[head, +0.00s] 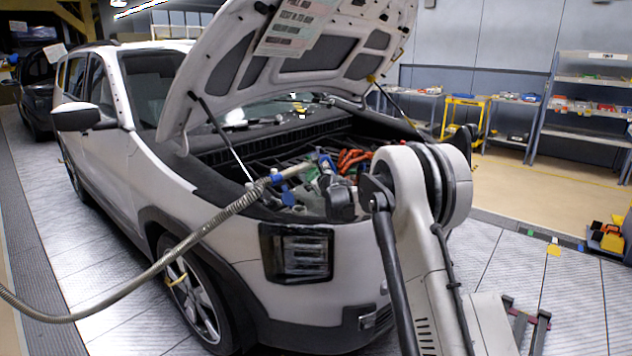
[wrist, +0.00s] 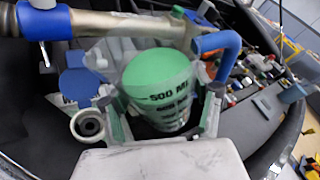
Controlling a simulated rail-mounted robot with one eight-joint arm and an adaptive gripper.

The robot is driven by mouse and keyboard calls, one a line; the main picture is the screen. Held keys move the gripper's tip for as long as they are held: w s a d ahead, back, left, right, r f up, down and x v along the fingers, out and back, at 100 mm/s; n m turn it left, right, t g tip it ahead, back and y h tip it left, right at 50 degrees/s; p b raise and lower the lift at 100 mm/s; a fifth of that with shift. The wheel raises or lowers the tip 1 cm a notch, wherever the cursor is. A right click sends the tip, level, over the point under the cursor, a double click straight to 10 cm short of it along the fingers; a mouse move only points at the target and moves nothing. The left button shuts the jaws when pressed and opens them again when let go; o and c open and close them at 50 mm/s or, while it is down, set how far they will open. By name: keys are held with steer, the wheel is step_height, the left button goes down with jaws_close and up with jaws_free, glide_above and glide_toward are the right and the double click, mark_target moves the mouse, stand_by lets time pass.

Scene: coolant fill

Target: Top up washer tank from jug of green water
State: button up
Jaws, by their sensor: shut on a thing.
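A clear measuring jug (wrist: 150,60) with green water and a 500 ML mark is between the fingers of my gripper (wrist: 164,108). My gripper is shut on it, over the engine bay. A pale round neck with a dark opening (wrist: 88,126) is just left of the left finger in the wrist view; I cannot tell for sure that it is the washer tank's filler. In the head view my gripper (head: 322,188) is low over the front of the engine bay, and the jug there is mostly hidden by my arm.
A metal pipe (wrist: 120,24) with blue fittings crosses just beyond the jug. A thick grey hose (head: 165,260) reaches over the fender into the bay. The raised hood (head: 225,75) hangs above, held by struts. Shelves (head: 590,105) stand at the back right.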

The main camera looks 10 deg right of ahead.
steer(key=shift+w+d+n+t+b, duration=0.15)
steer(key=shift+n+t+b, duration=0.25)
steer(key=shift+n+b, duration=0.55)
stand_by(3.3)
steer(key=shift+f+n+t+h+b, duration=0.45)
steer(key=shift+n+b, duration=0.4)
steer(key=shift+b, duration=0.5)
stand_by(2.4)
